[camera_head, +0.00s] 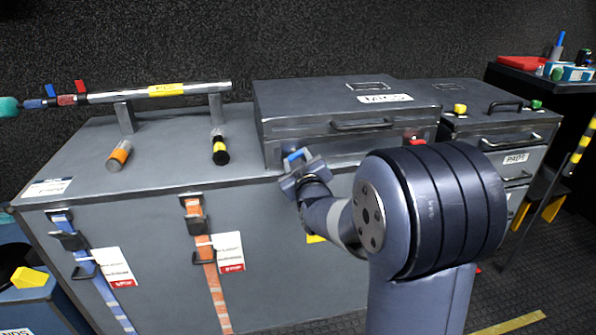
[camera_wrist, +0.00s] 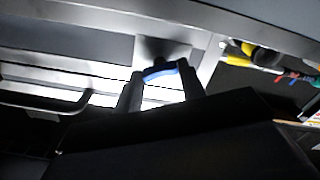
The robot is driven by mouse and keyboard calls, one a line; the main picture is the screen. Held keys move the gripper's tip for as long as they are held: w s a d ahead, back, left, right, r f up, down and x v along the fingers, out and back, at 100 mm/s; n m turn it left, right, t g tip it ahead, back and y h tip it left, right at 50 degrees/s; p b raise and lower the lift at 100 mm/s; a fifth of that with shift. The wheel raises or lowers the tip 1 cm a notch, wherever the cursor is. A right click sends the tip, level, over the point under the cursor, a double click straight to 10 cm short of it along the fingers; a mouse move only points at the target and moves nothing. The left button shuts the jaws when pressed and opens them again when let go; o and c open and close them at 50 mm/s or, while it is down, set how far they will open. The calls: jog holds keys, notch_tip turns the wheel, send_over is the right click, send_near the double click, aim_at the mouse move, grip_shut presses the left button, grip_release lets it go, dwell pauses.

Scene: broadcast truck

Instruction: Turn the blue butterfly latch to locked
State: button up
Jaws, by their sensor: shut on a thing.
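The blue butterfly latch (camera_head: 298,154) is on the front left of the grey case (camera_head: 290,110) that stands on the workbench. Only a small part of the latch shows in the head view, just past my gripper (camera_head: 297,170). In the wrist view the blue latch (camera_wrist: 160,71) spans the gap between the two dark fingers of my gripper (camera_wrist: 160,85). The fingers are closed on it. Its mounting on the case is dark and partly hidden, so I cannot tell its exact turn angle.
A red latch (camera_head: 417,142) is at the case's right front, beyond a dark handle (camera_head: 362,125). A metal pipe (camera_head: 160,91) with red and blue valves runs over the bench's left side. Two cylinders, orange (camera_head: 120,154) and yellow-black (camera_head: 220,150), are on the bench. Drawers (camera_head: 515,158) stand right.

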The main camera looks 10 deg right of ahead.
jog(key=m+b, duration=0.3)
jog(key=m, duration=0.2)
jog(key=shift+b, duration=0.35)
jog(key=shift+m, duration=0.4)
jog(key=o, duration=1)
jog(key=s+p, duration=0.1)
jog(key=s, duration=0.9)
jog(key=shift+s+p, duration=0.3)
jog(key=shift+s, duration=0.1)
jog(key=shift+w, duration=0.1)
